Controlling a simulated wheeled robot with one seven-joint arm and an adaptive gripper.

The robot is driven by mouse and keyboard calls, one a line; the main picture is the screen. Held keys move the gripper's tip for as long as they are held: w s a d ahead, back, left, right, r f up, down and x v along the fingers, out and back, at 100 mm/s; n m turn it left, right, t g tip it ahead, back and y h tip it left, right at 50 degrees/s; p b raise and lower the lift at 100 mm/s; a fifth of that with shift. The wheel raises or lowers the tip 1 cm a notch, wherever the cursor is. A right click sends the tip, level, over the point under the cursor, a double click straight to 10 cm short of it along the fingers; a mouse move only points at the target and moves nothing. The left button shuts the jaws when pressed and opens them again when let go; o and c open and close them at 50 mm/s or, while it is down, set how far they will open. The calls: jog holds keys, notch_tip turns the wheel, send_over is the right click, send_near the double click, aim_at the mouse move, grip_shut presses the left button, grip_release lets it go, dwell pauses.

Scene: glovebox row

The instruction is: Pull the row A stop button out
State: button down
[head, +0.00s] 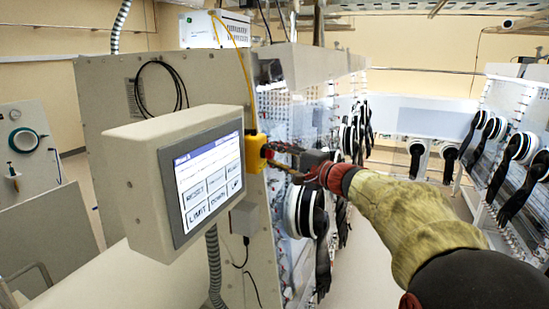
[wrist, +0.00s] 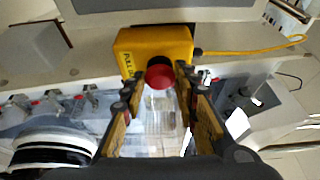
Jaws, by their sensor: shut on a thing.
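The row A stop button is a red round knob (wrist: 159,74) on a yellow box (wrist: 160,46) with "PULL" lettering on its left side. In the head view the yellow box (head: 255,152) is on the edge of the grey cabinet, right of the touch screen, and a bit of the red knob (head: 267,152) shows. My gripper (wrist: 162,72) has its two fingertips on either side of the knob, shut on it. In the head view my gripper (head: 283,158) reaches the box from the right. Whether the knob is pushed in or out, I cannot tell.
A touch screen panel (head: 208,180) stands just left of the box. A yellow cable (wrist: 262,48) leaves the box. Glove ports with black gloves (head: 306,212) line the cabinet wall below my arm. A grey box (head: 244,218) sits under the yellow one. The aisle floor is clear.

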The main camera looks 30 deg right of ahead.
jog(key=shift+s+d+f+b, duration=0.2)
jog(key=shift+s+d+b, duration=0.35)
jog(key=shift+b, duration=0.4)
jog(key=shift+a, duration=0.1)
jog(key=shift+r, duration=0.1)
jog(key=c, duration=1.8)
grip_release()
jog(key=shift+o, duration=1.3)
jog(key=shift+s, duration=0.2)
jog(key=shift+o, duration=1)
jog(key=shift+w, duration=0.1)
jog(key=shift+r, duration=0.1)
